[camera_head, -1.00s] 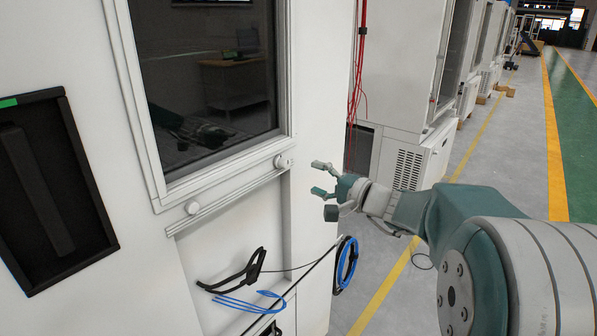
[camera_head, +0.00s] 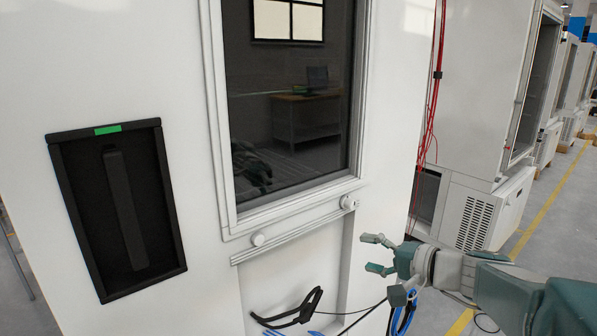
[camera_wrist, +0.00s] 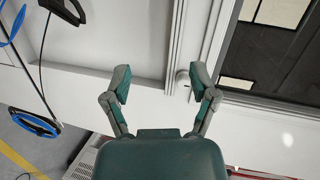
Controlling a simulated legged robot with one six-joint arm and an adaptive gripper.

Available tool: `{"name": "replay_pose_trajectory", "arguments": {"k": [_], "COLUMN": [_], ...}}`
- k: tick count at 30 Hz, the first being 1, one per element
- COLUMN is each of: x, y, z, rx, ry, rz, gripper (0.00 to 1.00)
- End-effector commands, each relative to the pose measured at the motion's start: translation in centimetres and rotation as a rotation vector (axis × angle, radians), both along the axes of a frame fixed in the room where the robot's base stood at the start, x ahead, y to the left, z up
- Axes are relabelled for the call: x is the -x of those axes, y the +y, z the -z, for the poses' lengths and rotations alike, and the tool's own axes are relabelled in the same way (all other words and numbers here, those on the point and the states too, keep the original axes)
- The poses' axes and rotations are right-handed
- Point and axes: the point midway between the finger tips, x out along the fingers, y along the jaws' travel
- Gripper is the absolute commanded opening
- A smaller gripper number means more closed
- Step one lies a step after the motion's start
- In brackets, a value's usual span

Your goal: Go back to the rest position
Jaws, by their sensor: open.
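My gripper (camera_head: 375,254) is open and empty in the head view, at the lower right, in front of the white test chamber (camera_head: 290,215). My arm reaches in from the right edge. In the wrist view my gripper (camera_wrist: 160,88) shows its two fingers spread wide, with only the chamber front between and behind them. The gap between the fingers and the chamber is hard to judge.
The chamber has a dark window (camera_head: 290,100) and a black recessed handle panel (camera_head: 122,205). A black cable loop (camera_head: 292,312) and blue cables (camera_head: 402,318) hang low. Red cables (camera_head: 430,110) hang at the chamber's right edge. Another cabinet (camera_head: 478,100) stands behind.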

Motion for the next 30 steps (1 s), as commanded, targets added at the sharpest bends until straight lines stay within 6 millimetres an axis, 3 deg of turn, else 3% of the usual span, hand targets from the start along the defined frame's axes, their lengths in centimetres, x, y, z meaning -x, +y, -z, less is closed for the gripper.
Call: {"name": "replay_pose_trajectory", "arguments": {"k": [1, 4, 11, 15, 21, 30], "x": [1.8, 5.1, 12.4, 16.1, 20.0, 21.7], "y": [1.8, 4.0, 5.9, 5.2, 2.8, 0.5], "z": [0.4, 1.7, 4.9, 6.4, 7.6, 7.7], "rx": [0.068, 0.207, 0.558, 0.784, 1.102, 1.325], "ry": [0.028, 0.092, 0.189, 0.209, 0.186, 0.135], "rz": [-0.052, -0.133, -0.258, -0.292, -0.294, -0.26], "gripper": [0.75, 0.75, 0.75, 0.75, 0.75, 0.75]}}
